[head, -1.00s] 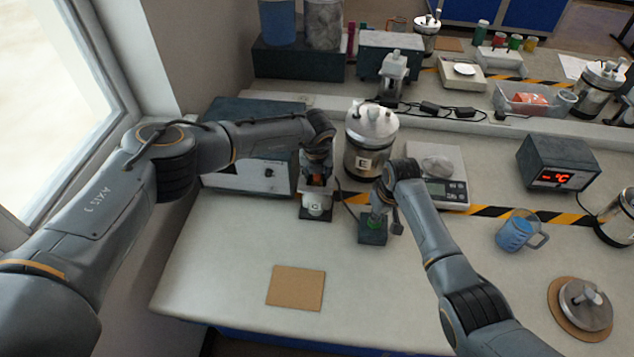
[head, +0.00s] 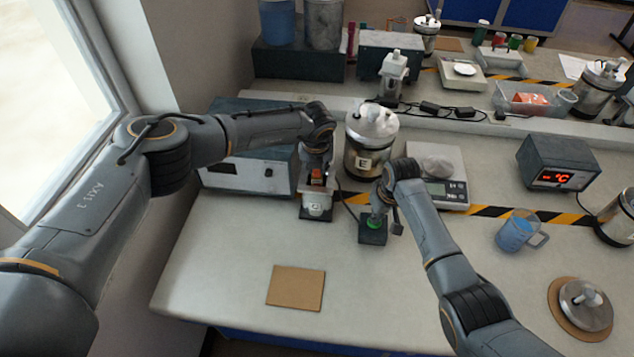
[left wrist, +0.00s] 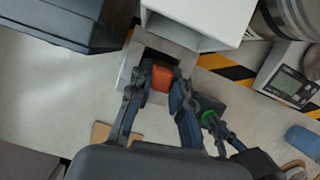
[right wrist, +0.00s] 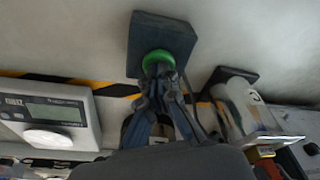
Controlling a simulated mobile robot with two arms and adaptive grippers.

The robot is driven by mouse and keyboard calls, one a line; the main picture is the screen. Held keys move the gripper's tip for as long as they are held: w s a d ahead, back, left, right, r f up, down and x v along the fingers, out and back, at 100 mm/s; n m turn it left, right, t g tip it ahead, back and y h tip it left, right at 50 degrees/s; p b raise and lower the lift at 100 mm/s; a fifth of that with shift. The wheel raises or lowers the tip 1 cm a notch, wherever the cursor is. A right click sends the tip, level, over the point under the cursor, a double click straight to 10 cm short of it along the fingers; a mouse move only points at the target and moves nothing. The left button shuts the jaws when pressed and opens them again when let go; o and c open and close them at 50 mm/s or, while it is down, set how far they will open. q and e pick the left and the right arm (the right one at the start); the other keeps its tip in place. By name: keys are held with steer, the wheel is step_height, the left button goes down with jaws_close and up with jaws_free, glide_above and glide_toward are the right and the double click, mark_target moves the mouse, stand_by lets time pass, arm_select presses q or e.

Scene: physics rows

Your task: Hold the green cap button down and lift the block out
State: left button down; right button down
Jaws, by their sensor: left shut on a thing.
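The orange-red block (head: 317,177) is between the fingers of my left gripper (head: 316,181), which is shut on it. The left wrist view also shows the block (left wrist: 162,78) between the fingertips, over the dark opening of a pale holder (head: 316,207). Whether its lower end is clear of the holder is hidden. The green cap button (head: 374,223) sits on a dark box (head: 372,237) to the right of the holder. My right gripper (right wrist: 158,70) is shut, with its fingertips against the green cap (right wrist: 165,59). How far the cap is pressed cannot be told.
A brown square mat (head: 295,288) lies on the clear front of the bench. A metal canister marked E (head: 364,160) and a scale (head: 446,190) stand behind the button box.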

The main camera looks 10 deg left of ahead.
arm_select(q)
steer(key=shift+r, duration=3.35)
steer(key=s, duration=1.1)
arm_select(e)
steer(key=shift+r, duration=3)
